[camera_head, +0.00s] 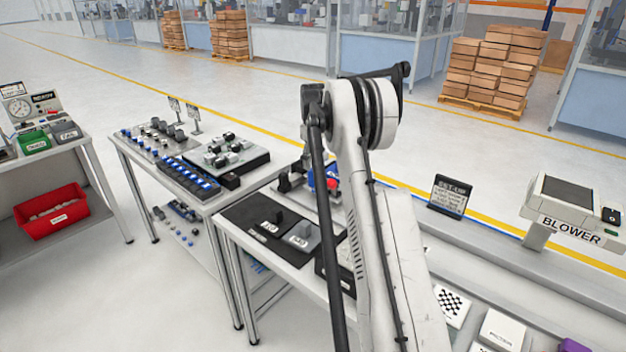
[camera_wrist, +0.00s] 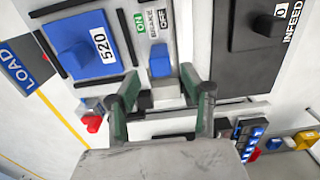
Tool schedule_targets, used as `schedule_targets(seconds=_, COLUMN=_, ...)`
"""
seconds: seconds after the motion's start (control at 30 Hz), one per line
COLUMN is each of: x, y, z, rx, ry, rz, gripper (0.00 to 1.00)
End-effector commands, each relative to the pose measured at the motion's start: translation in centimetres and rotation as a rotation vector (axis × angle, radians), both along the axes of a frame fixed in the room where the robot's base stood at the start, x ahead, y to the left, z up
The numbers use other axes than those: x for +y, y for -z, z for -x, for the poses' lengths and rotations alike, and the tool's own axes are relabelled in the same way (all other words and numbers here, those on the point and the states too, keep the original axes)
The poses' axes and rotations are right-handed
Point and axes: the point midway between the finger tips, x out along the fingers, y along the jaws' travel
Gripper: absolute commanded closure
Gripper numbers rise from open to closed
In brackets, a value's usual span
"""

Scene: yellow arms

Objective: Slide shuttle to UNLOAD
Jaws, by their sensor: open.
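The likely shuttle is a blue plate with a raised blue block (camera_wrist: 75,57) and a "520" label, at the upper left of the wrist view between black rails. A blue sign reading "LOAD" (camera_wrist: 22,68) stands at the left edge; whether letters are cut off I cannot tell. A small blue switch block (camera_wrist: 159,66) sits beneath the labels ON, BRAKE and OFF. My gripper (camera_wrist: 162,88) is open, its two green-grey fingers spread below that block. I see nothing held between them. The blue plate lies left of the fingers. The head view hides my gripper behind my arm.
A black plate marked INFEED (camera_wrist: 240,40) with a raised black block lies right of my fingers. In the head view, a bench with black plates (camera_head: 262,247) stands left of my arm. A blower (camera_head: 568,212) and a small screen (camera_head: 448,195) stand to the right.

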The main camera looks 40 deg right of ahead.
Motion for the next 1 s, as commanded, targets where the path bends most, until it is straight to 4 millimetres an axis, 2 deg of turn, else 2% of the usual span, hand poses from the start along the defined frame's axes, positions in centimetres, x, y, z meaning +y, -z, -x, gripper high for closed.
schedule_targets(seconds=0.2, x=0.0, y=4.0, z=0.0, rx=0.0, ry=0.0, rz=0.0, gripper=0.57)
schedule_targets(seconds=0.43, x=0.0, y=6.9, z=0.0, rx=0.0, ry=0.0, rz=0.0, gripper=0.57)
schedule_targets(seconds=0.6, x=0.0, y=7.9, z=0.0, rx=0.0, ry=0.0, rz=0.0, gripper=0.57)
schedule_targets(seconds=0.87, x=0.0, y=8.0, z=0.0, rx=0.0, ry=0.0, rz=0.0, gripper=0.57)
schedule_targets(seconds=1.0, x=0.0, y=8.0, z=0.0, rx=0.0, ry=0.0, rz=0.0, gripper=0.73)
